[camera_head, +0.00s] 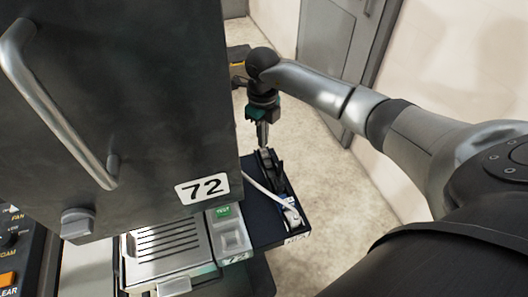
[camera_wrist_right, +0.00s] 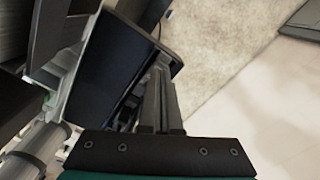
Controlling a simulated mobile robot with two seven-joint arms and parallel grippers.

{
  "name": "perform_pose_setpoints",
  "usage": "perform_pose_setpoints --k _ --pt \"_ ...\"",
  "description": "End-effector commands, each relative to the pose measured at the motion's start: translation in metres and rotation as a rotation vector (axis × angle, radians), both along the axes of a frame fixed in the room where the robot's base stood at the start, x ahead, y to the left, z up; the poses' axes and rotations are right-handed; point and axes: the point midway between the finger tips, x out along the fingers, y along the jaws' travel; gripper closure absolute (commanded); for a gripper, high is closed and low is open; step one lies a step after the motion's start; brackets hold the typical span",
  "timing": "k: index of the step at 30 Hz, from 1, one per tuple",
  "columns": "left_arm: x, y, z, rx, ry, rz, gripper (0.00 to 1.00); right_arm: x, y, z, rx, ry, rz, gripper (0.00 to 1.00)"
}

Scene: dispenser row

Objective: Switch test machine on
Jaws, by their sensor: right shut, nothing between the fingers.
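The machine is a large dark grey cabinet (camera_head: 130,90) marked 72, at the left of the head view. Below its right corner is a small light panel (camera_head: 230,236) with a green TEST label (camera_head: 223,212) and a pale square piece under it. My right gripper (camera_head: 262,142) points down over the far end of a dark tray beside the machine, right of the cabinet. It is shut and empty; its fingers also show in the right wrist view (camera_wrist_right: 160,92). Whether the fingertips touch anything there I cannot tell. My left gripper is not in view.
The dark tray (camera_head: 262,222) holds a black upright part (camera_head: 272,172) and a white cable (camera_head: 262,190). A slotted metal drip tray (camera_head: 165,243) is left of the TEST panel. A grey door (camera_head: 335,50) stands behind. The floor (camera_head: 320,190) right of the tray is clear.

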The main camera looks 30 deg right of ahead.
Motion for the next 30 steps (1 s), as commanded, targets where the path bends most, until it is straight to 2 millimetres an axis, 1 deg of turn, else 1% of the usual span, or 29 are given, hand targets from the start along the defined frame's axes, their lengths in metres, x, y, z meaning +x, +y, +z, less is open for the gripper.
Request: perform_pose_setpoints --k 14,30 --pt "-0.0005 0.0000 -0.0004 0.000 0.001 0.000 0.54 0.0001 0.0001 -0.0005 0.000 0.000 0.000 1.00" --pt "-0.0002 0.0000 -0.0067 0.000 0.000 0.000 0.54 0.0000 -0.0001 -0.0085 0.000 0.000 0.000 1.00"
